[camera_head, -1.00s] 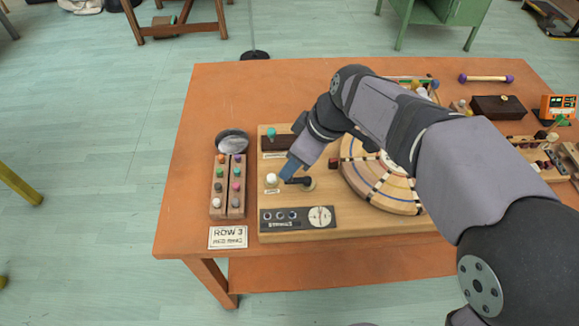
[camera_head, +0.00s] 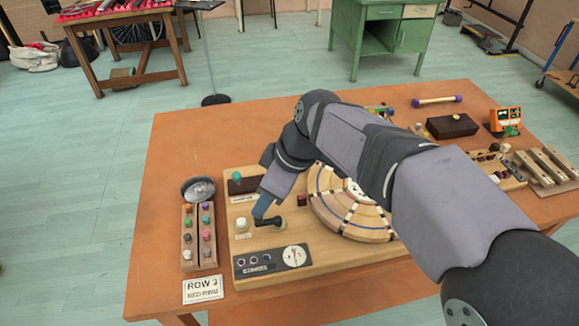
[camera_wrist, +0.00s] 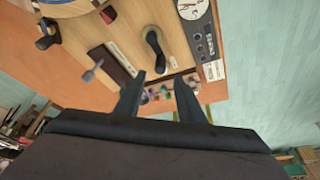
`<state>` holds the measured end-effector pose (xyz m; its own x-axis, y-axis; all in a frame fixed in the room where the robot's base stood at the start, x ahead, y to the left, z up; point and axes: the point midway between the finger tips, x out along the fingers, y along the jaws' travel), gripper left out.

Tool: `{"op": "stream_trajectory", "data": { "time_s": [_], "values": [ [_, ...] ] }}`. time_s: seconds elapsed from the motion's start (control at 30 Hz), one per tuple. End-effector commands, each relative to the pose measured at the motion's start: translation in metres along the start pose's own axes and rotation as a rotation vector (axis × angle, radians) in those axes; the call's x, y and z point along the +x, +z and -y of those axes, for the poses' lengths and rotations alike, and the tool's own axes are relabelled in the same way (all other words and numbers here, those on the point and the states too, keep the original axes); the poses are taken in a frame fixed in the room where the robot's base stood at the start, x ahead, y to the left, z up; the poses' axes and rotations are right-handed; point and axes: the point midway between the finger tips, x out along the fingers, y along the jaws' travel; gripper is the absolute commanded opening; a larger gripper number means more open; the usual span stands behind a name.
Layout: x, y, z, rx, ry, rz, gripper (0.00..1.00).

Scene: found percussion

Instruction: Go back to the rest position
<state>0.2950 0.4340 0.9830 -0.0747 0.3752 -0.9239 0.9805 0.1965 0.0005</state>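My gripper (camera_head: 260,212) hangs over the wooden board (camera_head: 232,248), close to a black crank handle (camera_head: 270,222) and a white knob (camera_head: 242,225). In the wrist view my gripper (camera_wrist: 158,90) has its two fingers apart with nothing held between them. The black crank (camera_wrist: 155,45) shows beyond the fingertips there, apart from them. In the head view my arm partly hides the board, and I cannot tell whether a finger touches the crank.
A round segmented wooden disc (camera_head: 340,215) lies beside my arm. A rack of coloured pegs (camera_head: 188,240), a metal cup (camera_head: 198,188) and a "ROW 3" card (camera_head: 203,289) are at left. A dark box (camera_head: 452,126) and an orange device (camera_head: 505,121) stand at far right. The table's left strip is clear.

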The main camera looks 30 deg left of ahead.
Motion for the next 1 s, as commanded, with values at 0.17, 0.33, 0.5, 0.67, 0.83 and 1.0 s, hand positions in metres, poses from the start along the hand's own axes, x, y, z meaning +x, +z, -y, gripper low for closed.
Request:
{"op": "stream_trajectory", "data": {
  "time_s": [0.17,0.33,0.5,0.67,0.83,1.0],
  "values": [
    [-0.003,0.007,-0.004,0.026,0.006,0.006,0.36],
    [-0.019,0.051,-0.022,0.186,0.040,0.044,0.36],
    [-0.049,0.141,-0.039,0.509,0.110,0.109,0.36],
    [-0.081,0.244,-0.027,0.897,0.189,0.177,0.36],
    [-0.106,0.335,0.018,1.291,0.267,0.234,0.36],
    [-0.117,0.386,0.068,1.578,0.320,0.268,0.36]
  ]
}}
